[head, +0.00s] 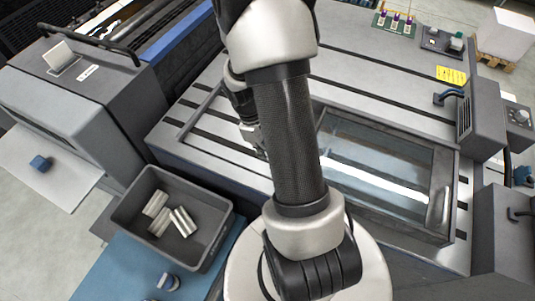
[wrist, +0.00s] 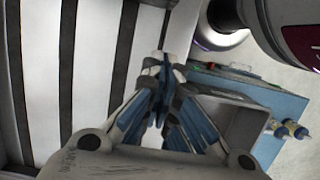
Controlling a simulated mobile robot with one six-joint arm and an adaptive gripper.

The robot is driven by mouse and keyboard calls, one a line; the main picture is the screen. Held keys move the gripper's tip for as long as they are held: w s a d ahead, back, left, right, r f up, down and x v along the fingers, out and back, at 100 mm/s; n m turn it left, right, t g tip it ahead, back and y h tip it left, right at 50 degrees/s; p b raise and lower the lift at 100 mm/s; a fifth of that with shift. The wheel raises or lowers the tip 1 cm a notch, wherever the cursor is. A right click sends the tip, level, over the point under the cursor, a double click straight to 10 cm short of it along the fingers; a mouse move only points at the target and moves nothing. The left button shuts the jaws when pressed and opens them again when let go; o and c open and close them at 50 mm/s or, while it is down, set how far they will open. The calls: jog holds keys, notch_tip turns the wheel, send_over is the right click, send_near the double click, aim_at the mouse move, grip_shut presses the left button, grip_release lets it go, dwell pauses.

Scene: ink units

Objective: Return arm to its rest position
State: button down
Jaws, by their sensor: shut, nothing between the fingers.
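My arm (head: 288,140) reaches up through the middle of the head view, bent over the slotted metal machine bed. My gripper is mostly hidden behind the arm there; a part of it shows just left of the forearm. In the wrist view my gripper (wrist: 163,62) has its blue-padded fingers together, with nothing held between them. It hangs over the light bed with dark slots (wrist: 85,75), apart from any object as far as I can tell.
A grey bin (head: 211,256) with silver cylinders stands at lower left on a blue mat (head: 125,268). A grey machine (head: 75,100) stands at left. A glass-covered well (head: 375,165) lies right of my arm, beside a grey control box (head: 485,115).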

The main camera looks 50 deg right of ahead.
jog(key=shift+r, duration=0.25)
jog(key=shift+a, duration=0.1)
jog(key=w+a+r+m+t, duration=0.15)
jog(key=a+r, duration=0.25)
jog(key=r, duration=0.4)
jog(key=a+r+m+t, duration=0.1)
jog(key=a+r+t, duration=0.1)
jog(key=a+r, duration=0.45)
jog(key=s+a+r+m+t+y, duration=0.1)
jog(key=s+a+r+t, duration=0.2)
jog(key=s+a+r, duration=0.5)
notch_tip(320, 180, up, 4)
jog(key=shift+s+a+f+t+b, duration=0.2)
jog(key=shift+s+a+t+b, duration=0.2)
jog(key=shift+a, duration=0.35)
jog(key=shift+d+m, duration=0.15)
jog(key=shift+m, duration=0.1)
